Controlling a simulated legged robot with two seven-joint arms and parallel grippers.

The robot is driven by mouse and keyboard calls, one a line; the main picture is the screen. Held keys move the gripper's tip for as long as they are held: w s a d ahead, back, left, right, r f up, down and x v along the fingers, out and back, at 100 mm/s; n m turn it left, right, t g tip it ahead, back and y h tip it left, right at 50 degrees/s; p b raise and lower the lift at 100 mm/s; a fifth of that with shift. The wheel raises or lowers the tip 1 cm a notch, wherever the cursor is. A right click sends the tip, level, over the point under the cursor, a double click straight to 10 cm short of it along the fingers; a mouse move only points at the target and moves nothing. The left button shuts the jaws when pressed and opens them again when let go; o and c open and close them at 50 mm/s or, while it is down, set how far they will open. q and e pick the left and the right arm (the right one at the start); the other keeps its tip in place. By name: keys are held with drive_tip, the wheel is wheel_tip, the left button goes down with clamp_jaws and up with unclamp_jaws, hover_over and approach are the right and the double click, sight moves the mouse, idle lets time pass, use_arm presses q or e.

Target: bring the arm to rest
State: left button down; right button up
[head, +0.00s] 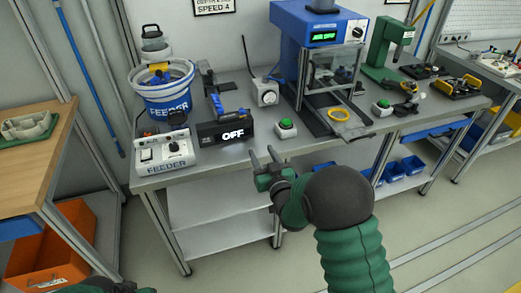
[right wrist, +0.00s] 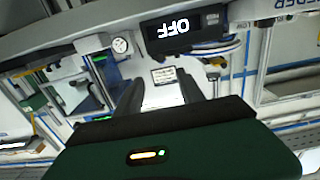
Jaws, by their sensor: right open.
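My right arm is green with a dark wrist joint and reaches in from the bottom right of the head view. Its gripper (head: 262,167) is open and empty, just in front of the workbench's front edge. In the right wrist view the two dark fingers (right wrist: 172,92) stand apart with nothing between them. A small green part of my left arm shows at the bottom left edge of the head view; its gripper is out of the picture.
The grey workbench (head: 215,155) bears a blue feeder bowl (head: 165,98), a black "OFF" display (head: 222,135), a green button (head: 286,126) and a blue machine (head: 300,25). A wooden table (head: 40,160) stands left, above an orange bin (head: 45,258). Floor at the lower right is clear.

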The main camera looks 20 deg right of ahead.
drive_tip(key=s+g+h+p, duration=0.1)
drive_tip(key=s+g+p, duration=0.9)
drive_tip(key=s, duration=2.2)
drive_tip(key=g, duration=0.5)
drive_tip(key=shift+s+d+f+m, duration=0.3)
drive_tip(key=shift+s+d, duration=0.05)
